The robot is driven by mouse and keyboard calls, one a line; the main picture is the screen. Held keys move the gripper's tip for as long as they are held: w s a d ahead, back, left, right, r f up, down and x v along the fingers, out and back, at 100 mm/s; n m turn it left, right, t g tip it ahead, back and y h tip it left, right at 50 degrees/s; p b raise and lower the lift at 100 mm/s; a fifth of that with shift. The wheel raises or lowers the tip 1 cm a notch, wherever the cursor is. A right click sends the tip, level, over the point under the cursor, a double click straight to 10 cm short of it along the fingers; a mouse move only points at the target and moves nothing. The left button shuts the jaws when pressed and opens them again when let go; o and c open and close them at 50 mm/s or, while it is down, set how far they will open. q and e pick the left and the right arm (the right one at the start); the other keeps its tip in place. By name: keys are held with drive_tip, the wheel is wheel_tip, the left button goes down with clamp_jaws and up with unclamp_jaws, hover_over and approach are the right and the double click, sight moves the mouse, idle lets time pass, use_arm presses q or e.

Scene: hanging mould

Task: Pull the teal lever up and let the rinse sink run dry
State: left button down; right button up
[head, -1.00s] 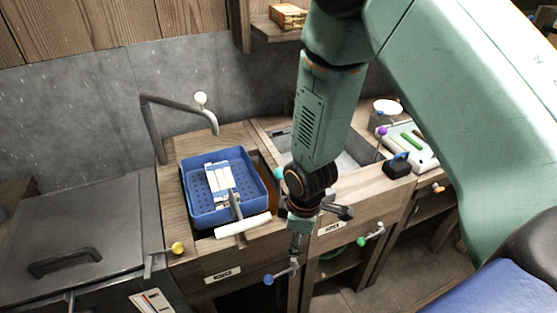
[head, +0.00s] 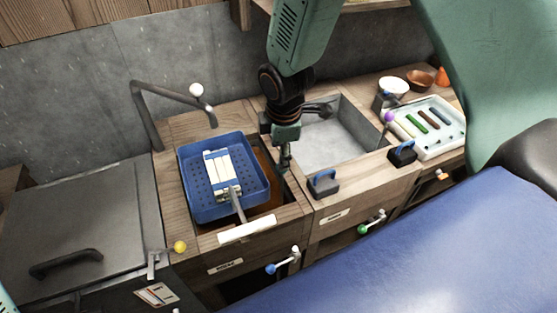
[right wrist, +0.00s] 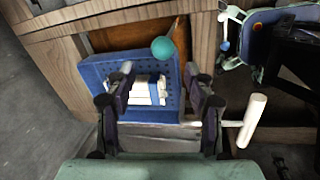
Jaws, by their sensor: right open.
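The teal lever's round knob (right wrist: 163,48) shows in the right wrist view, just beyond and between my open fingers. In the head view my gripper and wrist cover the lever. My right gripper (head: 285,165) points down between the two sinks and is open and empty; its fingers also show in the right wrist view (right wrist: 163,85). The left sink (head: 264,205) holds brown liquid and a blue perforated basket (head: 178,190). The grey right sink (head: 335,140) looks empty of objects. I cannot read which label says rinse. My left gripper is not in view.
A white bar handle (head: 247,229) sticks out at the basket's front. A curved tap (head: 150,110) stands behind the left sink. Blue (head: 270,268) and green (head: 362,229) knobs are on the front, a purple knob (head: 389,117) at right. Black blocks with blue handles (head: 323,184) sit on the edge.

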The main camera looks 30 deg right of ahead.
drive_tip(key=f, duration=0.2)
drive_tip(key=f+b, duration=0.1)
drive_tip(key=f, duration=0.1)
drive_tip(key=d+f, duration=0.1)
drive_tip(key=f, duration=0.1)
drive_tip(key=shift+w+f, duration=0.25)
drive_tip(key=shift+w, duration=0.1)
drive_tip(key=shift+w+a+f+b, duration=0.15)
drive_tip(key=shift+a+f+b, duration=0.15)
drive_tip(key=shift+f, duration=0.15)
drive_tip(key=shift+d+r, duration=0.1)
drive_tip(key=shift+s+d, duration=0.2)
drive_tip(key=shift+d, duration=0.05)
drive_tip(key=shift+c, duration=0.5)
drive_tip(key=shift+w+a, duration=0.2)
drive_tip(key=shift+w, duration=0.05)
drive_tip(key=c, duration=0.4)
drive_tip(key=shift+s, duration=0.15)
drive_tip(key=c, duration=0.5)
clamp_jaws()
